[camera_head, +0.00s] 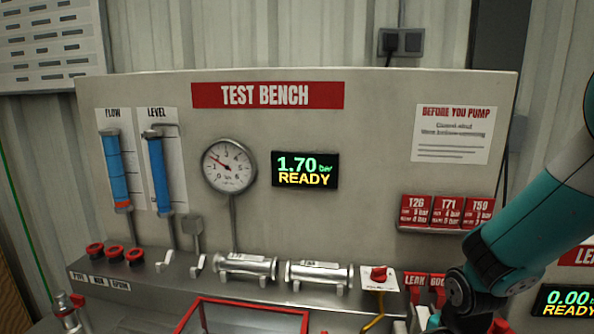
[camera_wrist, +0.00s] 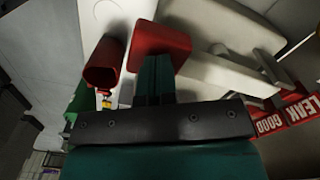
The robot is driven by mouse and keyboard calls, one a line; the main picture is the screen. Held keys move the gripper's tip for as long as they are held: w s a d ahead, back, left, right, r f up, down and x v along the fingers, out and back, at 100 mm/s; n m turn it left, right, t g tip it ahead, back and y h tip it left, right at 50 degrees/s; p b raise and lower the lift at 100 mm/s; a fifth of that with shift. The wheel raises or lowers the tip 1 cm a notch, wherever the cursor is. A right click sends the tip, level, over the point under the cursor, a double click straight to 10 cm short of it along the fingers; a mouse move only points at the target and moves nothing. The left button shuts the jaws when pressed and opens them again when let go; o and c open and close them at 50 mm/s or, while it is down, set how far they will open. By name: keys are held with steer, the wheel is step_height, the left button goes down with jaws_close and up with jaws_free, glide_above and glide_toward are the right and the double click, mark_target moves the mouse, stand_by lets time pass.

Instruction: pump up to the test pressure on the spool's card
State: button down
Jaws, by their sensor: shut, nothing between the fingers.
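The test bench display (camera_head: 305,170) reads 1.70 bar, READY. The round gauge (camera_head: 229,166) beside it has a red needle pointing to the upper left. Three red cards, T26 (camera_head: 415,210), T71 (camera_head: 448,211) and T59 (camera_head: 480,211), sit in a rack at the right; their bar figures are too small to read surely. Two metal spools (camera_head: 247,266) (camera_head: 318,273) lie on the bench ledge; their tags are unclear. In the wrist view my gripper (camera_wrist: 155,62) is shut and empty, its fingertips close against a red block (camera_wrist: 162,35); contact is unclear. In the head view my arm hides the area around the gripper.
A red-knobbed valve (camera_head: 379,274) with a yellow pipe is right of the spools. LEAK and GOOD labels (camera_wrist: 278,115) are at the wrist view's right. A red open tube (camera_wrist: 103,64) is left of the fingers. A second display (camera_head: 565,299) reads 0.00.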

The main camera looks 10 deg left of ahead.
steer(key=shift+f+b, duration=0.6)
steer(key=shift+f, duration=0.5)
steer(key=shift+r, duration=0.25)
steer(key=shift+r+p, duration=2.6)
steer(key=shift+r, duration=0.3)
steer(key=shift+f, duration=0.15)
